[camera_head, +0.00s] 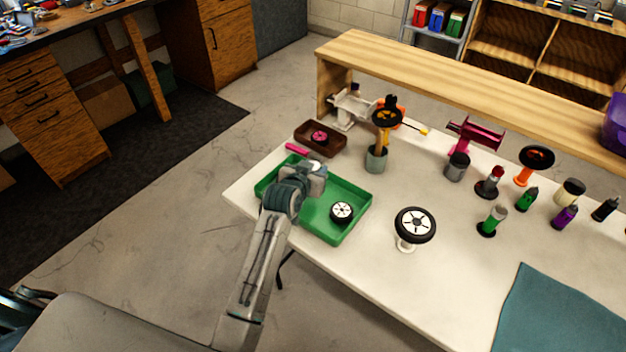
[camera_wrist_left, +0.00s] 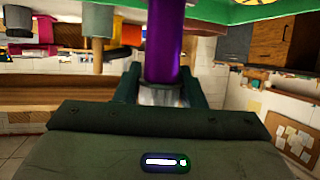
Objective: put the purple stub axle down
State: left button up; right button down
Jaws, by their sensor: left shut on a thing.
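My left gripper (camera_head: 314,178) is over the far left part of the green tray (camera_head: 353,222) on the white table. In the left wrist view the fingers (camera_wrist_left: 160,92) are closed on the purple stub axle (camera_wrist_left: 163,45), a smooth purple shaft. The shaft runs to the top of that view, where the green tray (camera_wrist_left: 235,12) shows close by. I cannot tell whether the axle touches the tray. In the head view the gripper and wrist hide the axle. My right gripper is not in view.
A black-tyred wheel (camera_head: 341,212) lies in the tray's right part. Another wheel (camera_head: 415,225) is on a white stand to the right. A brown tray (camera_head: 320,138) with a pink part and a grey cup (camera_head: 376,158) stand behind. Bottles stand farther right.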

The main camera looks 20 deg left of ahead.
pick_arm(q)
notch_tip(320, 180, down, 3)
jog(key=shift+a+f, duration=0.1)
jog(key=shift+f, duration=0.55)
jog(key=o, duration=1)
jog(key=shift+s+r, duration=0.2)
jog(key=shift+s, duration=0.15)
jog(key=b+v, duration=0.1)
jog(key=v, duration=1)
jog(key=shift+s+r, duration=0.1)
jog(key=shift+r, duration=0.05)
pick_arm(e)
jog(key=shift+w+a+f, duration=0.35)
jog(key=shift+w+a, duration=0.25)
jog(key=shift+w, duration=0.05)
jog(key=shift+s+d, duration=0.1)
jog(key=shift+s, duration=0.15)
